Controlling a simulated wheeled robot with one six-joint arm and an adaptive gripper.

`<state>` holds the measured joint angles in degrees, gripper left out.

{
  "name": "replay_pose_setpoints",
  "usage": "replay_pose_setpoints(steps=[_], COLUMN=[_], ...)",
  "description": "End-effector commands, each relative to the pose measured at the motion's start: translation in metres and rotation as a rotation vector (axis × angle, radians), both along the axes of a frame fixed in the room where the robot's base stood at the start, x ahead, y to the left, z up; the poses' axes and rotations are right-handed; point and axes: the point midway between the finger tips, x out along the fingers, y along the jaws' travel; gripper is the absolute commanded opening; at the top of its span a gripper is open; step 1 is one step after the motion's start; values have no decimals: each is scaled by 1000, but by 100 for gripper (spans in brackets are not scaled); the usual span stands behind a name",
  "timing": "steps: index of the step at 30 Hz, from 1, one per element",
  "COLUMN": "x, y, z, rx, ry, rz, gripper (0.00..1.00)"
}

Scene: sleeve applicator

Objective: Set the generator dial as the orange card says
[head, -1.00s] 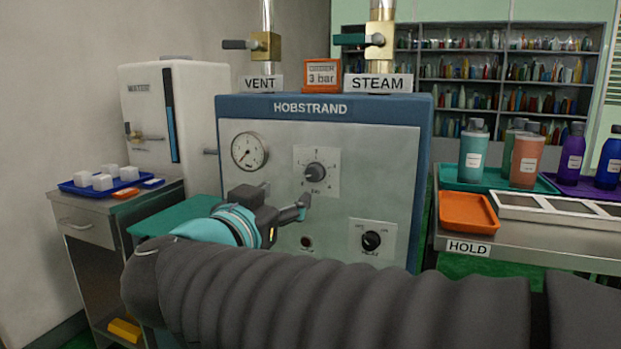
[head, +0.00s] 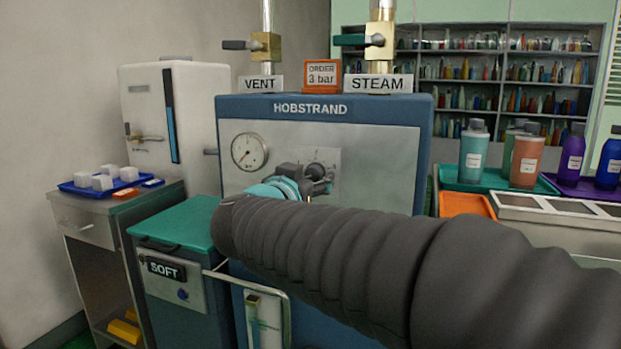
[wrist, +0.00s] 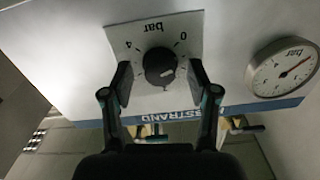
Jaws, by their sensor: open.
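The orange card (head: 322,74) on top of the HOBSTRAND generator (head: 230,110) reads "ORDER 3 bar". The black bar dial (wrist: 159,66) sits on a pale scale plate; 0 and 4 are readable in the inverted wrist view. A white mark on the knob points to the lower right there. My gripper (wrist: 160,80) is open, with one finger on each side of the knob; I cannot tell whether they touch it. In the head view my gripper (head: 316,181) covers much of the dial's lower part.
A round gauge (head: 249,151) is left of the dial. VENT (head: 265,45) and STEAM (head: 378,40) valves stand above. A green-lidded SOFT unit (head: 170,225) stands at the lower left. Bottles and trays are at the right.

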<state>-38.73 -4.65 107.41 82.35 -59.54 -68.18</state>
Motion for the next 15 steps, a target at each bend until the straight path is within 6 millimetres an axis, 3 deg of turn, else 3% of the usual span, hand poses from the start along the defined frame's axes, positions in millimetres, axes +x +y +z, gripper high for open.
replay_pose_setpoints(steps=[4, 11, 15], x=[0, 0, 0], y=[0, 0, 0], z=[0, 0, 0], rx=[0, 0, 1], ry=[0, 0, 0], rz=[0, 0, 0], gripper=[60, 2, 0])
